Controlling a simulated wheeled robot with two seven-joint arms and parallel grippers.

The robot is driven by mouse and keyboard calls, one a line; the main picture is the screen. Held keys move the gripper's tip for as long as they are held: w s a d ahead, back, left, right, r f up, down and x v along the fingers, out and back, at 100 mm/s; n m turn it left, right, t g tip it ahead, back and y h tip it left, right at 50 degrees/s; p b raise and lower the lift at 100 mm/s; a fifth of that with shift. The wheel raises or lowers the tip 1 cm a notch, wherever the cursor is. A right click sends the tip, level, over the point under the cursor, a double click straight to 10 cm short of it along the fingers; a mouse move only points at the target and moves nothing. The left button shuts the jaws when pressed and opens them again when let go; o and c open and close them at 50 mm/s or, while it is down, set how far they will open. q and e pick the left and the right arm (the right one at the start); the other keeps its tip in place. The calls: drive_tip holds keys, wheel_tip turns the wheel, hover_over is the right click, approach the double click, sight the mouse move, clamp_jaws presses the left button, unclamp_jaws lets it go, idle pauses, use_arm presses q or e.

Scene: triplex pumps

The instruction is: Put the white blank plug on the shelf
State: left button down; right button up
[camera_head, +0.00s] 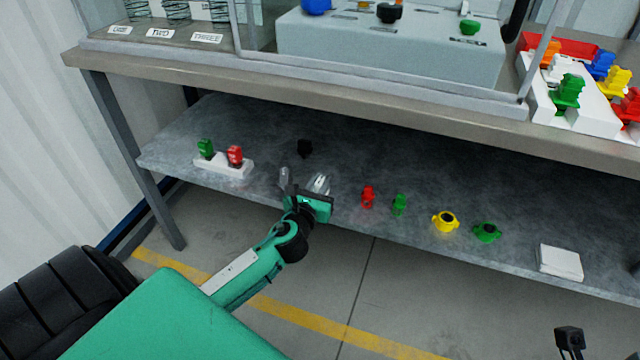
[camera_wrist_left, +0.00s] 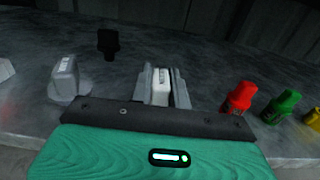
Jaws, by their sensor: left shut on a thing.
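My left gripper (camera_head: 318,184) is over the front part of the grey lower shelf (camera_head: 340,155). In the left wrist view its two grey fingers (camera_wrist_left: 162,86) are shut on the white blank plug (camera_wrist_left: 161,84), which is upright with small lettering on its face. The plug is close to the shelf surface; I cannot tell whether it touches. In the head view the plug is mostly hidden between the fingers. A dark part at the bottom right, seemingly of my right gripper (camera_head: 570,340), shows too little to tell its opening.
A grey plug (camera_wrist_left: 65,80) stands left of the gripper, a black one (camera_head: 305,147) behind. Red (camera_head: 367,196), green (camera_head: 399,204), yellow (camera_head: 446,222) and green (camera_head: 487,232) pieces line the shelf rightward, then a white block (camera_head: 560,262). A white holder (camera_head: 222,166) stands left. The tabletop (camera_head: 300,84) overhangs.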

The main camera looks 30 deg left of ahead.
use_arm(q)
drive_tip(key=c, duration=1.4)
unclamp_jaws()
drive_tip(key=shift+f, duration=0.1)
drive_tip(key=shift+o, duration=0.3)
